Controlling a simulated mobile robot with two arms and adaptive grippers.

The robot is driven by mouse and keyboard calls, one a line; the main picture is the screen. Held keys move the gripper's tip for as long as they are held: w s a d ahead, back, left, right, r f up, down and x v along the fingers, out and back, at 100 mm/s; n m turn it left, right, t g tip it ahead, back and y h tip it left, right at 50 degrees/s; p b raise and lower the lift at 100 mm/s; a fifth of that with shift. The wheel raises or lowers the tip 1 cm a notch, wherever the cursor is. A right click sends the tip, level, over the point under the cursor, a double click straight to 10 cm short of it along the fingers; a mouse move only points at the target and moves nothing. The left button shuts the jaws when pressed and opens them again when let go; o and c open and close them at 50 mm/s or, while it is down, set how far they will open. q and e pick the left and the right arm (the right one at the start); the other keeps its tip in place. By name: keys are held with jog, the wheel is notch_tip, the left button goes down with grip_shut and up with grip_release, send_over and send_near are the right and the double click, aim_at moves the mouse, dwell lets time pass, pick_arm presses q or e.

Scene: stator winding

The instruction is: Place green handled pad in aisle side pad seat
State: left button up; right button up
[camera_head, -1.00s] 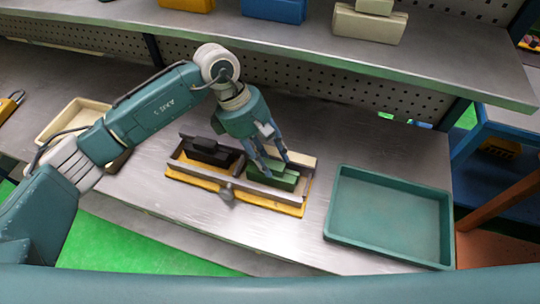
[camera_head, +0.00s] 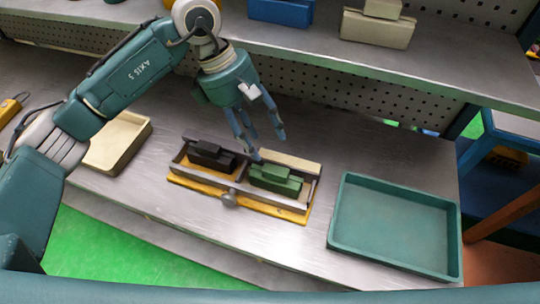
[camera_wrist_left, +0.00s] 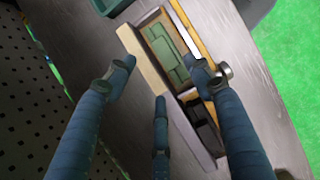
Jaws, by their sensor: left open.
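The green handled pad (camera_head: 275,179) sits in the right compartment of a yellow-based fixture (camera_head: 292,212) on the metal bench. It also shows in the left wrist view (camera_wrist_left: 166,56). A black handled pad (camera_head: 210,155) sits in the left compartment; it is partly visible in the left wrist view (camera_wrist_left: 205,128). My left gripper (camera_head: 267,145) is open and empty, above and behind the fixture, apart from the green pad. In the left wrist view its fingers are spread, with the fixture beyond them. My right gripper is not in view.
An empty teal tray (camera_head: 335,212) stands right of the fixture. A cream tray (camera_head: 140,140) is at the left. The shelf above holds a blue pad (camera_head: 282,11) and a cream pad (camera_head: 377,28). A knob (camera_head: 229,199) sticks out at the fixture's front.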

pick_arm(q)
jog(key=shift+b+v, duration=0.4)
jog(key=shift+v, duration=1.65)
